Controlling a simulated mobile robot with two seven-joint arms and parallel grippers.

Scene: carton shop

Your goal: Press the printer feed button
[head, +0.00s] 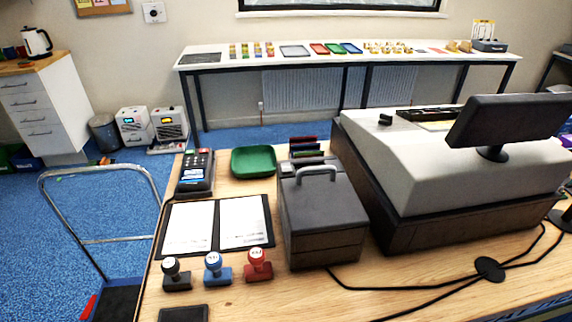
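No thing in view is clearly marked as the printer, and I cannot make out a feed button. Two white machines with small lit panels, one on the left (134,124) and one on the right (170,123), stand by the far wall; I cannot tell whether either is a printer. On the near desk a dark card terminal (195,174) with a lit screen stands at the back left. A dark grey box (322,221) with a handle on top stands in the middle. Neither of my grippers is in view.
A large till (440,165) with a dark screen (512,117) fills the desk's right side. Stamps, including a red one (258,264), and an open folder (217,224) are at left; a green tray (253,160) lies behind. Black cables cross the front right. A trolley handle (100,168) stands left.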

